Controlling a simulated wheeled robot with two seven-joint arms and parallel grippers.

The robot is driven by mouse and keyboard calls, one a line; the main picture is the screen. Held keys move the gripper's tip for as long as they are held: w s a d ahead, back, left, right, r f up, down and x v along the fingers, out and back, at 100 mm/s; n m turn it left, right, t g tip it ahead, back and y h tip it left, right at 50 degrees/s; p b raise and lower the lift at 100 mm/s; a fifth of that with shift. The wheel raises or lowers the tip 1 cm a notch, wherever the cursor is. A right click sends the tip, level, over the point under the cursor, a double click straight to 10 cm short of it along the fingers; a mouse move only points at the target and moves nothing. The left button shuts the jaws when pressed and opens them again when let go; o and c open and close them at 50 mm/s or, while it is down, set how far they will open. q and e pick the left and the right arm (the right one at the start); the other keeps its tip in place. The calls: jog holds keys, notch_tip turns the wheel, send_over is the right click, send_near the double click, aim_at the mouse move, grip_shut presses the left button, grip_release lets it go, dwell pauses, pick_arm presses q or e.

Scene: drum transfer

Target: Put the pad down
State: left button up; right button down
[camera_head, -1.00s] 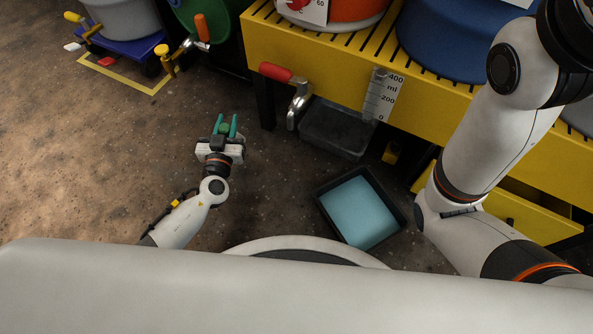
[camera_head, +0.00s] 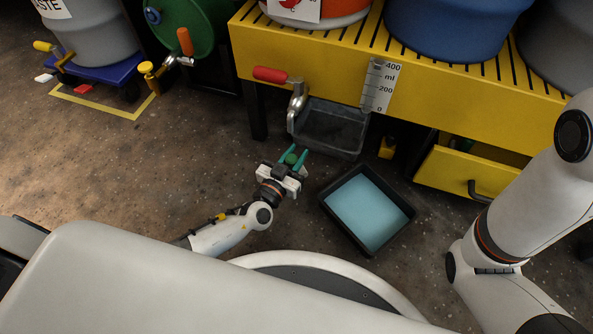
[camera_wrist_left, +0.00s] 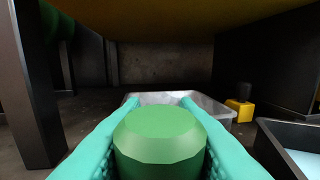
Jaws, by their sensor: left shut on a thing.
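My left gripper (camera_head: 293,158) is shut on a green faceted knob-like piece (camera_wrist_left: 160,135), held between its teal fingers above the floor. The piece also shows in the head view (camera_head: 290,159); its underside is hidden. I cannot tell whether it belongs to a pad. A flat light-blue surface (camera_head: 367,212), which may be a pad or liquid, fills a black square tray (camera_head: 331,212) on the floor, right of my left gripper. The tray's edge also shows at the right of the left wrist view (camera_wrist_left: 283,150). My right gripper is out of view; only its arm shows.
A grey tub (camera_head: 352,139) stands under the red-handled tap (camera_head: 296,100) of the yellow drum rack (camera_head: 300,60), just beyond my left gripper. A yellow drawer (camera_head: 465,177) stands open at right. A small yellow block (camera_head: 387,148) lies beside the tub.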

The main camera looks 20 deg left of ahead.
pick_arm(q)
notch_tip(320, 180, down, 4)
jog(key=shift+f+b, duration=0.1)
jog(key=shift+b, duration=1.15)
jog(key=o, duration=1)
